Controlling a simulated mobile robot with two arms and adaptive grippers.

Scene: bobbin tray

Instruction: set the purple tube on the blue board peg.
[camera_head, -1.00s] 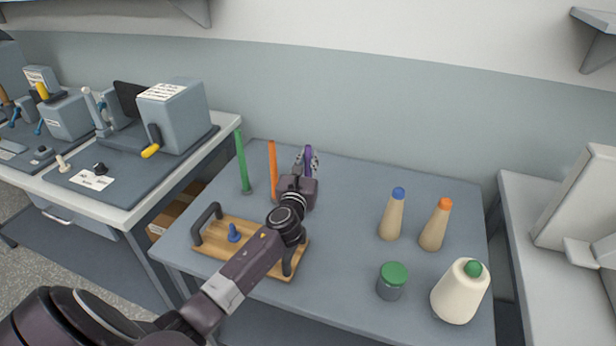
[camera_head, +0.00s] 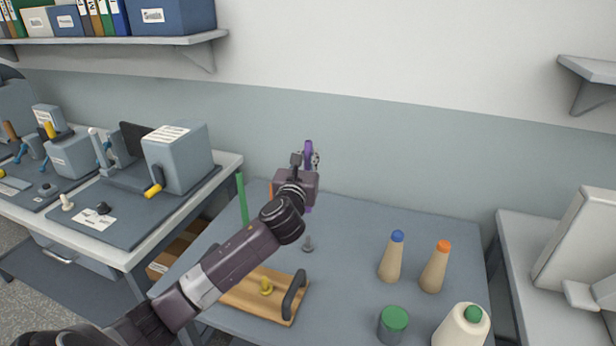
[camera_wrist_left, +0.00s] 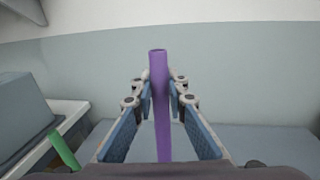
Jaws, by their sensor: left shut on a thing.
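The purple tube (camera_head: 308,148) is upright in my left gripper (camera_head: 306,161), which is shut on it and holds it up above the back of the table. In the left wrist view the tube (camera_wrist_left: 160,95) stands between the two fingers (camera_wrist_left: 160,98). A bare grey peg (camera_head: 308,244) stands on the table below it. The wooden board (camera_head: 283,309) with dark handles lies at the front left, with a yellow peg (camera_head: 266,286) showing. The blue board peg is hidden behind my left arm. My right gripper is not in view.
A green tube (camera_head: 242,200) and a mostly hidden orange tube (camera_head: 270,190) stand left of the gripper. The table's back middle is clear.

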